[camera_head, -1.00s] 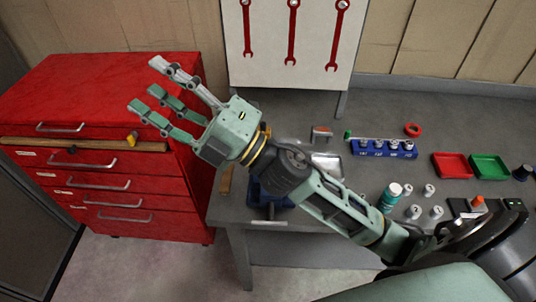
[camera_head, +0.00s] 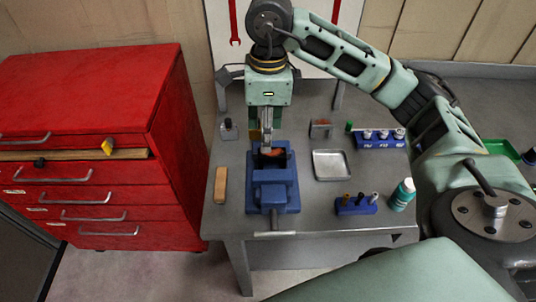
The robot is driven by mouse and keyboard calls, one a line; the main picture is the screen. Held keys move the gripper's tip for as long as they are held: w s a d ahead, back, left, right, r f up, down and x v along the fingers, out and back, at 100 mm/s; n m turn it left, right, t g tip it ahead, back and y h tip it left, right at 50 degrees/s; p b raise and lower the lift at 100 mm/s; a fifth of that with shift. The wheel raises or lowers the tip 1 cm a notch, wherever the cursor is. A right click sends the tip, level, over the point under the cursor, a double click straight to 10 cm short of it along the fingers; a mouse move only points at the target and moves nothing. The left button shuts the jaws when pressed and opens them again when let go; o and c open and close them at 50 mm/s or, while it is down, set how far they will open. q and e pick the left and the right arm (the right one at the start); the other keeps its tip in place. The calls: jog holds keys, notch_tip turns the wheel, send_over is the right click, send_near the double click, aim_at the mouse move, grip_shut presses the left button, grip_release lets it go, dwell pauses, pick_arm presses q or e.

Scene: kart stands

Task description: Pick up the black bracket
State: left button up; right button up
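I cannot clearly make out the black bracket. My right gripper (camera_head: 267,143) points straight down over the blue vise (camera_head: 273,192) on the grey workbench. Its fingertips are at the vise's rear jaw area, seen nearly edge-on, so their opening does not show. A dark and orange patch (camera_head: 277,154) shows between the vise jaws, just below the fingertips, partly hidden by the gripper. I cannot tell what it is or whether the fingers touch it. My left gripper is out of view.
The red drawer cabinet (camera_head: 120,90) stands left of the bench. A wooden-handled brush or block (camera_head: 221,185) lies left of the vise. A metal tray (camera_head: 332,165), a blue holder (camera_head: 356,206), a teal bottle (camera_head: 402,195) and a blue socket rack (camera_head: 379,139) stand right.

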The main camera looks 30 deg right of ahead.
aim_at(272, 151)
jog(key=shift+d, duration=0.55)
notch_tip(272, 151, down, 2)
jog(key=shift+s+d+f+p, duration=0.1)
jog(key=shift+f+p, duration=0.15)
jog(key=shift+p, duration=0.1)
jog(key=f, duration=0.1)
jog(key=f+p, duration=0.1)
jog(key=f, duration=0.1)
jog(key=f+p, duration=0.1)
jog(key=shift+w+d+f, duration=0.2)
jog(key=shift+d, duration=0.2)
jog(key=shift+f, duration=0.3)
jog(key=shift+c, duration=0.3)
grip_shut()
